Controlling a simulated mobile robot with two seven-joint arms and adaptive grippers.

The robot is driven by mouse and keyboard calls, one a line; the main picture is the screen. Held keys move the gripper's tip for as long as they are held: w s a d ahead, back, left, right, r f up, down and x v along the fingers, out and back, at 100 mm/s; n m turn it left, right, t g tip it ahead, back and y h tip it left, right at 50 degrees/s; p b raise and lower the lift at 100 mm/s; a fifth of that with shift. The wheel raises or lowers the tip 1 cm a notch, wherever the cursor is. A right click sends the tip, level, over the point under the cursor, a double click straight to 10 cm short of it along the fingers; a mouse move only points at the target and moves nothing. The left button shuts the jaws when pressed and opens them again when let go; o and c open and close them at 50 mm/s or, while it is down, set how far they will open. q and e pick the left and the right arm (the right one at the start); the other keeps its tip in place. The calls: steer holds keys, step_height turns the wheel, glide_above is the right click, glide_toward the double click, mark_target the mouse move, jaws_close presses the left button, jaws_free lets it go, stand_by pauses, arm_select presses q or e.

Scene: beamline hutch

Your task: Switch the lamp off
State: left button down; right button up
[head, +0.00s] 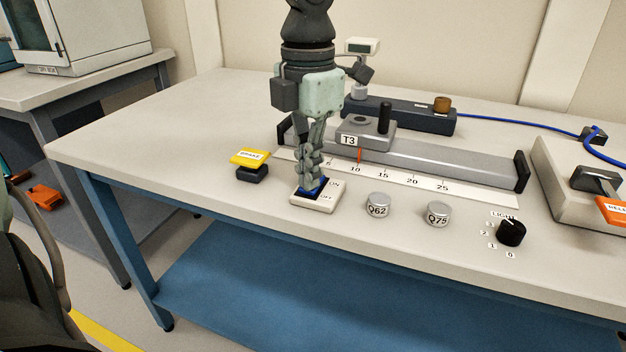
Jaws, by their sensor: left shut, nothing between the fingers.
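A white switch plate (313,206) with a blue rocker (312,192) sits near the front of the bench top. ON is printed at its far right and OFF nearer the front. My left gripper (311,182) points straight down over it with its fingers shut and empty. The fingertips are at the rocker and seem to touch it, but they hide part of it, so I cannot tell which way it is tilted. No lamp can be made out clearly. A black knob (512,233) marked LIGHT stands at the right. My right gripper is not in view.
A yellow-topped block (250,158) stands left of the switch. Round caps labelled Q62 (377,205) and Q75 (438,213) stand to its right. Behind is a grey rail (440,165) with a T3 carriage (366,133). A blue cable (520,121) runs at the back.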

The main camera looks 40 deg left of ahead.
arm_select(q)
steer(key=shift+f, duration=0.15)
steer(key=shift+r, duration=0.2)
steer(key=shift+r+p, duration=1.8)
steer(key=shift+r, duration=1.6)
steer(key=shift+f, duration=0.1)
